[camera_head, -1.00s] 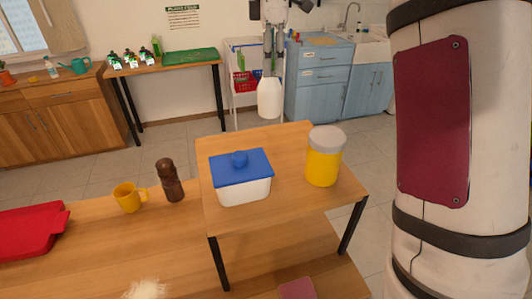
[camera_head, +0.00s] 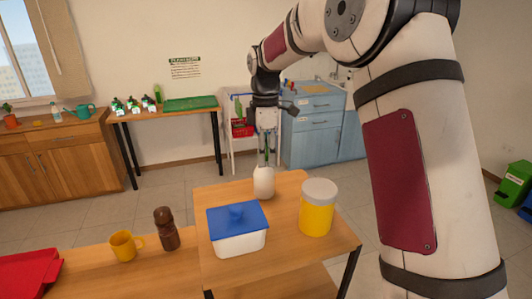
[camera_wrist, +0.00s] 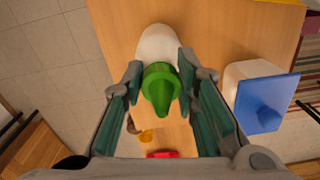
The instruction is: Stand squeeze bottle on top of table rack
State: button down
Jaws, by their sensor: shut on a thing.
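The squeeze bottle (camera_head: 264,183) has a white body and a green tip. It also shows in the wrist view (camera_wrist: 162,88), where the green nozzle points toward the camera. My gripper (camera_head: 266,158) is shut on the bottle's top, with a finger on each side of the green part in the wrist view (camera_wrist: 160,92). The bottle hangs upright at the far edge of the raised wooden table rack (camera_head: 285,240). Its base appears at or just above the rack's top; I cannot tell if they touch.
On the rack stand a white box with a blue lid (camera_head: 238,232) and a yellow jar with a grey lid (camera_head: 318,208). A brown shaker (camera_head: 166,229), yellow mug (camera_head: 125,246) and red board (camera_head: 30,274) are on the lower table to the left. The rack's middle is clear.

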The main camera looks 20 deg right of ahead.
jog(key=c, duration=1.2)
grip_release()
jog(key=shift+c, duration=0.2)
